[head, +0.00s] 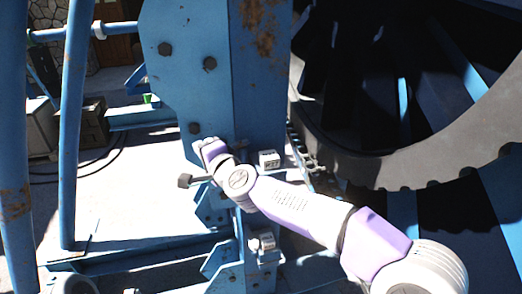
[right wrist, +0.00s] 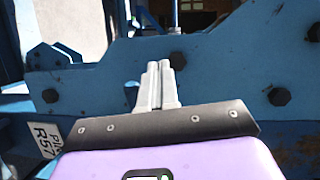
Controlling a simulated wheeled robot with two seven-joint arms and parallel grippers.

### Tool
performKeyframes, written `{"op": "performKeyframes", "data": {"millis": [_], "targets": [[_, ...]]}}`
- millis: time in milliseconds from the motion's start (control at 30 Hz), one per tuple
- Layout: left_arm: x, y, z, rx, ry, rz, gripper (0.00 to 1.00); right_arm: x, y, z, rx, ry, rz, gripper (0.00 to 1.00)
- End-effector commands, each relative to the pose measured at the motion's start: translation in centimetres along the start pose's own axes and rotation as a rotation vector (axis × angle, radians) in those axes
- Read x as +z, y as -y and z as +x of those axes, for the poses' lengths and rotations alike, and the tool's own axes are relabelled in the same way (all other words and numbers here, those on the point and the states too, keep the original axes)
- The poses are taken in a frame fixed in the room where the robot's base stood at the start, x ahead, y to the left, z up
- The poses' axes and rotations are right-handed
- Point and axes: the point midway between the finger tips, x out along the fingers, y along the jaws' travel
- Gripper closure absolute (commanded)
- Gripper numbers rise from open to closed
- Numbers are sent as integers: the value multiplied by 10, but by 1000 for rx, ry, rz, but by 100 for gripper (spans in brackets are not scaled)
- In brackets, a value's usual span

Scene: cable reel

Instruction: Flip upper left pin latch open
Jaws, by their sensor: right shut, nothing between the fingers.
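A short pin with a dark knob (head: 185,181) sticks out to the left from the blue post (head: 215,95), beside my right wrist; it appears to be the upper left pin latch. A white label (head: 269,158) sits to its right, and a label marked R57 shows in the right wrist view (right wrist: 45,139). My right gripper (head: 206,148) is shut and empty, just above the knob in the picture, by the post's lower left edge. Its grey fingers (right wrist: 159,68) lie together in front of a blue plate; contact is unclear. My wrist hides part of the latch. My left gripper is not in view.
A large dark reel (head: 400,165) with a toothed rim fills the right side. A second label (head: 264,241) and bracket sit lower on the post. Bolts (head: 210,64) stud the post. Blue tubes (head: 75,120) stand at left, with open floor between.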

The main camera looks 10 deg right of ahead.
Motion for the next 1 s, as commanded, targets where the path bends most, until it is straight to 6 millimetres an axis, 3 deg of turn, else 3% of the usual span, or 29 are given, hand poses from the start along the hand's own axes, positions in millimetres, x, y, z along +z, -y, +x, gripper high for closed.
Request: {"op": "performKeyframes", "data": {"millis": [400, 1000], "targets": [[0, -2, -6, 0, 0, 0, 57, -6, 1, 11, 8, -93, 10, 100], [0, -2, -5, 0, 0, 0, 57, -7, 1, 11, 9, -99, 10, 100]]}}
